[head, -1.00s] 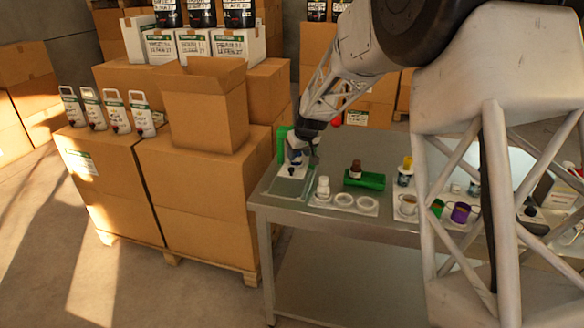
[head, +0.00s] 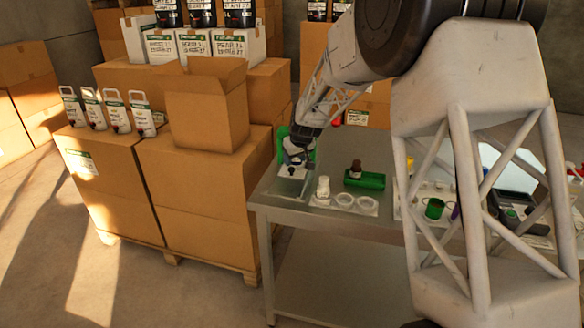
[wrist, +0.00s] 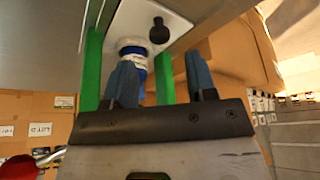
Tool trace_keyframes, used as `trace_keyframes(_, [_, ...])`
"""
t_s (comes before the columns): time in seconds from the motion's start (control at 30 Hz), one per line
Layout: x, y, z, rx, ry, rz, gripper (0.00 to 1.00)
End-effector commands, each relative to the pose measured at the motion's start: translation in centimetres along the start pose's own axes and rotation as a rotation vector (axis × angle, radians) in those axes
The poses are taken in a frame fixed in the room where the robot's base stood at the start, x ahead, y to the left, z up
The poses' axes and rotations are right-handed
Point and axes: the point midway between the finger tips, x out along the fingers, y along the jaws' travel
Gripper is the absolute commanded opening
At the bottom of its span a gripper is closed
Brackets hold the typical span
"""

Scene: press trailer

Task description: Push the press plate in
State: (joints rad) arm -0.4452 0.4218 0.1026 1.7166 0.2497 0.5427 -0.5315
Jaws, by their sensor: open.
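The press, with a green frame (head: 310,156) and a pale base, stands at the table's far left end in the head view. In the wrist view its green posts (wrist: 91,72) rise on either side of a round white-and-blue part (wrist: 133,52). A pale plate with a black knob (wrist: 158,32) lies beyond it. I cannot tell for certain which part is the press plate. My gripper (wrist: 162,80) is open, its blue fingers apart at the press. The left finger partly covers the blue part; contact is unclear. The head view shows my gripper (head: 293,157) in front of the green frame.
On the metal table (head: 330,227), a white bottle (head: 323,187), a white tray with round wells (head: 356,204) and a green holder with a brown bottle (head: 364,179) stand right of the press. Cardboard boxes (head: 195,200) stand close on the left.

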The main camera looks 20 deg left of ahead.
Motion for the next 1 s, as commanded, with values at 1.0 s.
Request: trace_keyframes(1.0, [5.3,0.0,0.0,0.0,0.001,0.0,0.44])
